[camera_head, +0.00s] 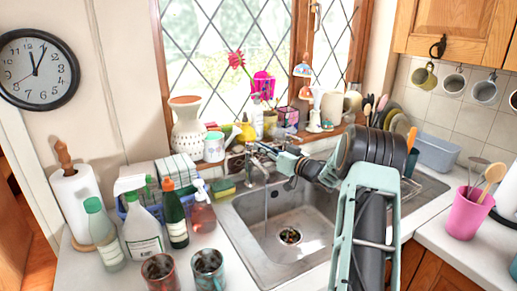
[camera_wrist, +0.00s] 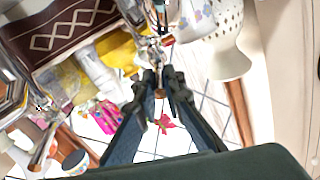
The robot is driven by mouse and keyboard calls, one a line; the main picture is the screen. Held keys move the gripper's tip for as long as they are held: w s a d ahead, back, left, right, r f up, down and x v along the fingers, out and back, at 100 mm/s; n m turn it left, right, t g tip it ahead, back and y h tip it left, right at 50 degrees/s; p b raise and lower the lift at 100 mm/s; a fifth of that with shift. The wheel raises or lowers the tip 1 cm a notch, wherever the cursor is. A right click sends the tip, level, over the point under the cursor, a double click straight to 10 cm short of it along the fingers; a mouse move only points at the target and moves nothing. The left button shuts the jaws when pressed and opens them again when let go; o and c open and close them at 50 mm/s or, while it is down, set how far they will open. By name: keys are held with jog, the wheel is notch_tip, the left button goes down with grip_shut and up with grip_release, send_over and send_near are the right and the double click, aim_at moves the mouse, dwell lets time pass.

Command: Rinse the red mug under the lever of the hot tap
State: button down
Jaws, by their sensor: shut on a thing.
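The red mug (camera_head: 160,273) stands on the counter at the bottom of the head view, cut off by the frame edge and left of the sink (camera_head: 262,228). The chrome tap (camera_head: 256,168) stands at the sink's back left corner. My gripper (camera_head: 268,149) reaches over the sink to the top of the tap, well away from the mug. In the wrist view my gripper (camera_wrist: 160,76) has its fingertips close together on the chrome tap lever (camera_wrist: 149,52). A small red-orange part shows by the lever. The fingers hide part of the grip.
A teal mug (camera_head: 208,268) stands right beside the red mug. Several bottles, including a green one (camera_head: 175,218), stand left of the sink. A white vase (camera_head: 190,130) and a patterned cup (camera_head: 214,147) are on the sill near the tap.

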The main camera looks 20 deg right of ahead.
jog(key=c, duration=2)
grip_release()
jog(key=v, duration=1.2)
